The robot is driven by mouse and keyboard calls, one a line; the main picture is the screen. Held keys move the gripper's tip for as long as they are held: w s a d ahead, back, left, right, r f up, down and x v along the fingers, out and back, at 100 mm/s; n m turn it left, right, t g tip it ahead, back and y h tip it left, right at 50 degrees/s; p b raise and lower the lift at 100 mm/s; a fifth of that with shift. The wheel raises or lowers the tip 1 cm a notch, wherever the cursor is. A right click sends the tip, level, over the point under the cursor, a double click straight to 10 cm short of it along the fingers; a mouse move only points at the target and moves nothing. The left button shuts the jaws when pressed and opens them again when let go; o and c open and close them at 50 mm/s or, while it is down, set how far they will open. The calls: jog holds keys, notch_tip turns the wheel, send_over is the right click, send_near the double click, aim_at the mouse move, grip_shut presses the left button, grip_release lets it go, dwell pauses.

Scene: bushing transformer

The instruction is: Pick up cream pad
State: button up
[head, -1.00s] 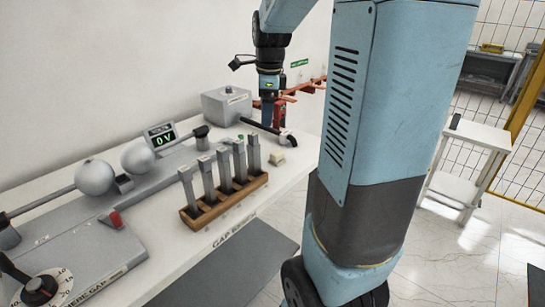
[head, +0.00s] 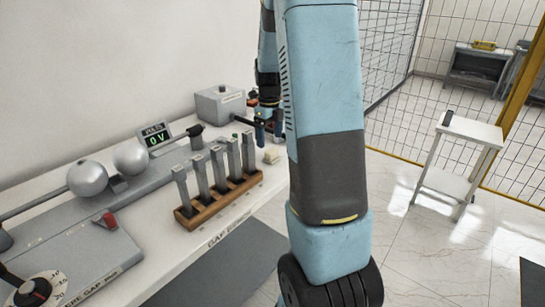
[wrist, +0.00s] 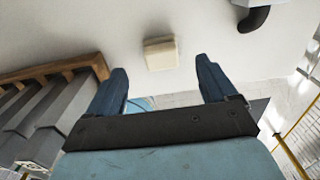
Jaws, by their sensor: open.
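The cream pad (head: 271,157) is a small pale block on the white bench, just right of the wooden rack. In the wrist view the cream pad (wrist: 161,54) lies beyond my fingertips, roughly centred between them. My gripper (wrist: 161,72) is open and empty, with one blue finger on each side. In the head view my gripper (head: 266,130) hangs near the pad, partly hidden by my own arm.
A wooden rack (head: 186,222) of upright grey bars stands beside the pad. A dark-handled rod (wrist: 252,18) lies behind it. A grey box (head: 219,103), a display (head: 157,136) and two metal spheres (head: 130,157) share the bench. A white side table (head: 470,128) stands right.

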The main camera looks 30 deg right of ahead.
aim_at(271, 150)
jog(key=shift+s+d+f, duration=0.1)
jog(key=shift+s+f, duration=0.05)
jog(key=shift+f, duration=1.55)
jog(key=shift+s+d+f, duration=0.1)
jog(key=shift+f, duration=1.55)
jog(key=shift+c, duration=0.5)
jog(key=c, duration=1)
